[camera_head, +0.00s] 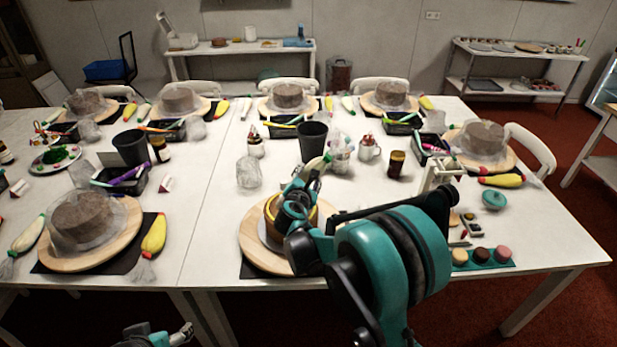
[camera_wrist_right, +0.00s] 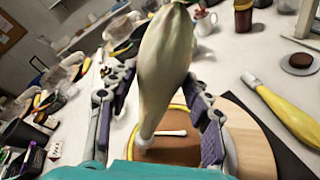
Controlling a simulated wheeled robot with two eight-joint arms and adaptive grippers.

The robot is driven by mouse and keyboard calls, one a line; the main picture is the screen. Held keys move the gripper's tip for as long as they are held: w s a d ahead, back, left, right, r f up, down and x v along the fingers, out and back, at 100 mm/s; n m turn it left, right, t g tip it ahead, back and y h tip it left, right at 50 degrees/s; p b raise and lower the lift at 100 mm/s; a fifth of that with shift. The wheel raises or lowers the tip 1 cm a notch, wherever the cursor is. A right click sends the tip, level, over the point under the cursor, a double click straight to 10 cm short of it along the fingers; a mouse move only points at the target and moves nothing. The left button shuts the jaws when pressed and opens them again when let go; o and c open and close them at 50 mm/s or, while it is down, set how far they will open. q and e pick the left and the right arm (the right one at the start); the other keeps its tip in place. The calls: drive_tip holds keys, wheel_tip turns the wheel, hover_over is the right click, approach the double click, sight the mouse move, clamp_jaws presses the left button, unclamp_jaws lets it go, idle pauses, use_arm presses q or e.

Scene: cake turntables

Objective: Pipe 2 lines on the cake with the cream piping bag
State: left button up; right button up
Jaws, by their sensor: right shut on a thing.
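My right gripper (camera_head: 303,190) is shut on the cream piping bag (camera_head: 318,166), over the near middle cake. In the right wrist view, the pale bag (camera_wrist_right: 165,60) stands between the two fingers (camera_wrist_right: 158,125), nozzle down at the cake. The brown cake (camera_wrist_right: 165,150) has a yellow rim and sits on a round wooden board (camera_head: 256,250). One short white line of cream (camera_wrist_right: 171,133) lies on its top beside the nozzle. I cannot tell whether the nozzle touches the cake. My arm hides much of the cake in the head view. My left gripper (camera_head: 180,335) is low at the bottom edge, away from the table objects.
A clear cup (camera_head: 249,172) and a dark container (camera_head: 313,141) stand behind the cake. A tray of small round cakes (camera_head: 482,257) is to the right. Several covered cakes surround the table.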

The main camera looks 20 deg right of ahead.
drive_tip(key=s+d, duration=0.6)
idle(1.8)
drive_tip(key=o, duration=0.4)
drive_tip(key=shift+r+p, duration=1.3)
drive_tip(key=shift+r, duration=0.7)
